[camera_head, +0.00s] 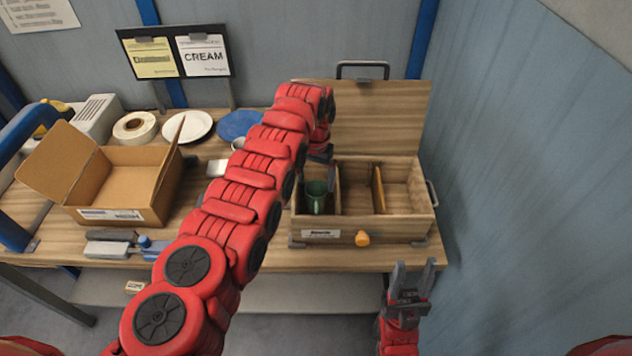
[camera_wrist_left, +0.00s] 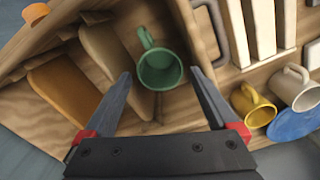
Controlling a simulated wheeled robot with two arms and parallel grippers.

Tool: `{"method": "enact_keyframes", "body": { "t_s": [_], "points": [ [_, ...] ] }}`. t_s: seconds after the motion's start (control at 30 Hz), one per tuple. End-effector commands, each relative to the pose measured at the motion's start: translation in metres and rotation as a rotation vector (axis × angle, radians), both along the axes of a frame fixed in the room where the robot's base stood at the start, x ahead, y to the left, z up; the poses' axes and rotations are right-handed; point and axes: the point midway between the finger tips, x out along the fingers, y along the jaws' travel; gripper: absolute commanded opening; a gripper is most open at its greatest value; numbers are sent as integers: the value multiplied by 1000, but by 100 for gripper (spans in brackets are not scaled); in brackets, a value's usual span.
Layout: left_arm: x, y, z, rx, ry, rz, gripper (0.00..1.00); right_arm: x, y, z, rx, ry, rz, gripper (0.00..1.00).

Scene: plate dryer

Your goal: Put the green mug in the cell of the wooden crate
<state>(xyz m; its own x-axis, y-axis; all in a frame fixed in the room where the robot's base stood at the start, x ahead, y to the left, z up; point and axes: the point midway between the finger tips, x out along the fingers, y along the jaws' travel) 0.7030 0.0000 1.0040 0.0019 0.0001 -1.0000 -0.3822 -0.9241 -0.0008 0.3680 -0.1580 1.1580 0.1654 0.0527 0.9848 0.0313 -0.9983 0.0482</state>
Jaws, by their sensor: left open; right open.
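The green mug (camera_head: 316,196) is inside the left cell of the wooden crate (camera_head: 397,230), whose lid stands open. In the left wrist view the mug (camera_wrist_left: 160,69) shows its open mouth, with its handle towards the top left. My left gripper (camera_head: 322,160) is above that cell; in its wrist view the open fingers (camera_wrist_left: 159,73) point towards the mug, one on either side, and appear not to touch it. Their height above it is hard to judge. My right gripper (camera_head: 410,276) is open and empty in front of the table's right end.
Two wooden dividers (camera_head: 378,188) split the crate. An open cardboard box (camera_head: 125,185) stands at the left. A white plate (camera_head: 188,126) and blue plate (camera_head: 240,123) lie behind. The left wrist view shows a yellow mug (camera_wrist_left: 251,104) and cream mug (camera_wrist_left: 291,88) outside the crate.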

Motion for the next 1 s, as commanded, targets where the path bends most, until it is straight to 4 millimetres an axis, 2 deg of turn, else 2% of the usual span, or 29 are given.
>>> {"method": "enact_keyframes", "body": {
  "t_s": [0.07, 0.1, 0.3, 0.47, 0.6, 1.0],
  "points": [
    [0, 0, 17, -1, -3, 1, 93, 0, 0, 0, 0, 0, 0, 47],
    [1, -1, 23, -3, -6, 0, 93, 0, 0, -8, 0, 0, 0, 47],
    [0, -1, 71, 1, -3, -1, 93, 0, 0, -25, 0, 0, 0, 47],
    [0, -1, 95, 3, -1, 0, 93, 0, 0, -23, 0, 0, 0, 47],
    [-1, 0, 101, 1, 2, 0, 93, 0, 0, -24, 0, 0, 0, 47],
    [-1, 0, 101, 1, 2, 0, 93, 0, 0, -23, 0, 0, 0, 47]
  ]
}}
